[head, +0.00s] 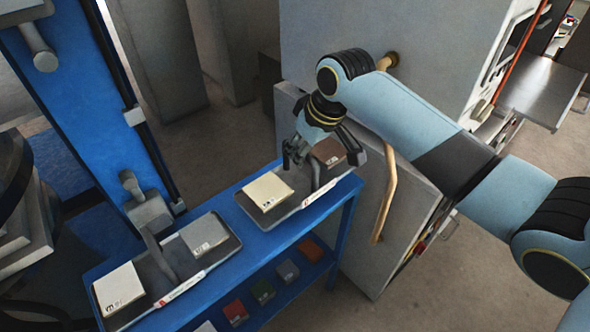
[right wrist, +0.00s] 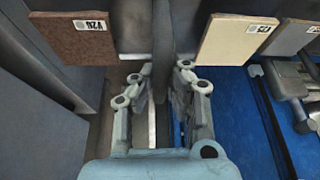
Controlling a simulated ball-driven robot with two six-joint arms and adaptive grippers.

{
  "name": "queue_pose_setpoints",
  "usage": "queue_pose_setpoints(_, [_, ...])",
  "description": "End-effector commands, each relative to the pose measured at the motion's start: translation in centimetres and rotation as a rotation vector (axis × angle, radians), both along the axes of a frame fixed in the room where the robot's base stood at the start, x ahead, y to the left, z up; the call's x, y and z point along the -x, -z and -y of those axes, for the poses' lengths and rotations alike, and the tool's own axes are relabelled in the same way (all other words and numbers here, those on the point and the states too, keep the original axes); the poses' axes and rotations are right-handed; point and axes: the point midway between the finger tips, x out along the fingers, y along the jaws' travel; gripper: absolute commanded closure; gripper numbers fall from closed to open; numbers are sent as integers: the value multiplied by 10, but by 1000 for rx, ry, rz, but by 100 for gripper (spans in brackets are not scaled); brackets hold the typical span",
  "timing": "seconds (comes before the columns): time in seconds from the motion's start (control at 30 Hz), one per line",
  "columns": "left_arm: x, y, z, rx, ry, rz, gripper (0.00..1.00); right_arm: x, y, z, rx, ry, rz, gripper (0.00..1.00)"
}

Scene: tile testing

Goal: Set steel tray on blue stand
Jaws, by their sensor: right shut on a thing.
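A dark steel tray (head: 277,218) is at the right end of the blue stand (head: 262,238). It carries a cream tile (head: 266,192) and a brown tile (head: 328,151). I cannot tell whether it touches the stand top or is slightly above it. My right gripper (head: 305,171) is shut on the tray's upright grey middle bar (right wrist: 162,45), between the two tiles. The right wrist view shows the brown tile (right wrist: 88,40) left of the bar and the cream tile (right wrist: 232,42) right of it. My left gripper is not in view.
A second tray (head: 222,258) with two pale tiles occupies the stand's left part. Colored tiles (head: 263,292) lie on its lower shelf. A blue machine frame (head: 75,90) with a grey head (head: 148,212) stands at left. A grey cabinet (head: 345,215) is close to the right.

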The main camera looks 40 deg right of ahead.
Motion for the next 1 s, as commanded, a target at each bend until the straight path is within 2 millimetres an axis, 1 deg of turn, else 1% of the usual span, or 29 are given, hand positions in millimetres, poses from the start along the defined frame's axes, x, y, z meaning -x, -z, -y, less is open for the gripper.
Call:
queue_pose_setpoints(0.17, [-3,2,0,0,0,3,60,-1,14,0,-1,1,4,100])
queue_pose_setpoints(0.3, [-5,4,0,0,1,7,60,-1,34,0,-1,1,3,100])
queue_pose_setpoints(0.4, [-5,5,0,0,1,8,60,-1,43,0,-1,0,5,100])
queue_pose_setpoints(0.8, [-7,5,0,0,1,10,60,-2,47,0,0,0,6,100])
queue_pose_setpoints(0.83, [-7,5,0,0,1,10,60,0,49,0,-1,1,1,91])
queue_pose_setpoints(1.0, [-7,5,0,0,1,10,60,0,49,0,0,0,2,69])
